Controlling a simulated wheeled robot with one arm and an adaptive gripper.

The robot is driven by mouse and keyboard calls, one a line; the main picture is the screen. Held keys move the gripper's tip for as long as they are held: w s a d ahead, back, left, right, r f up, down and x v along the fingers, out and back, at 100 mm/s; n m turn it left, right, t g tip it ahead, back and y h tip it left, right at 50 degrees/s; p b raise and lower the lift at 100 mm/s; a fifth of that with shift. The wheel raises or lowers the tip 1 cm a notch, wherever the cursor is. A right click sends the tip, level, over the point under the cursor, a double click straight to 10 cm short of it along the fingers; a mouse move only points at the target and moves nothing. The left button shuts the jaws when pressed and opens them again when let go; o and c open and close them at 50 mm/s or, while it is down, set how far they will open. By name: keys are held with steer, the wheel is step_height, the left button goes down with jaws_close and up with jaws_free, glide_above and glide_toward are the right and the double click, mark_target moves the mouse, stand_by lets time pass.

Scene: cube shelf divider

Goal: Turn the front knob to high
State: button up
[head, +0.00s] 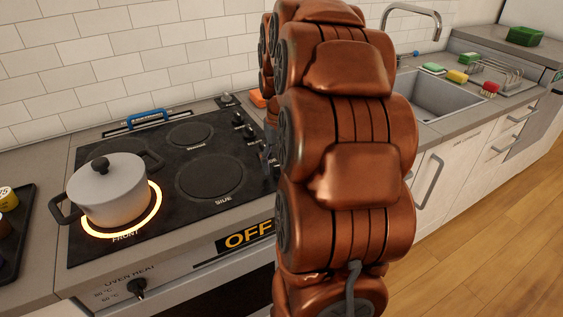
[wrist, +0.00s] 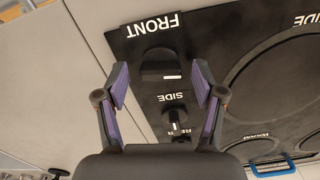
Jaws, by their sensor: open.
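The front knob (wrist: 160,66) is a dark knob below the white FRONT label on the black cooktop panel in the wrist view. A short white mark shows on its edge, toward the SIDE label. My gripper (wrist: 159,75) is open, with one finger to each side of the knob and visible gaps between. I cannot tell how deep the fingertips reach. In the head view my arm hides the front knob and most of my gripper. The front burner (head: 155,211) glows orange under a grey lidded pot (head: 107,190).
The side knob (wrist: 173,116) sits close by, with another knob partly visible beyond it. The oven heat knob (head: 138,288) is on the oven front, near an OFF sign (head: 248,236). A blue-handled object (head: 147,117) lies at the cooktop's back. A sink (head: 430,93) is at right.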

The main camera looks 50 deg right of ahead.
steer(key=shift+r, duration=0.1)
step_height(320, 180, up, 12)
stand_by(0.7)
stand_by(0.5)
steer(key=s+a+f+n+p, duration=0.1)
steer(key=s+a+n+p, duration=0.1)
steer(key=a, duration=0.6)
steer(key=s+a+f+n+p, duration=0.1)
steer(key=a+p, duration=0.1)
steer(key=a, duration=0.6)
steer(key=s+a+f+n+g+p, duration=0.1)
steer(key=s+a+f+p, duration=0.1)
steer(key=s+a, duration=0.3)
steer(key=s+a+f+n+p, duration=0.2)
steer(key=s+a, duration=0.4)
steer(key=s, duration=0.3)
steer(key=shift+s+a+f+g+p, duration=0.3)
steer(key=shift+f+g, duration=0.1)
steer(key=shift+f, duration=0.2)
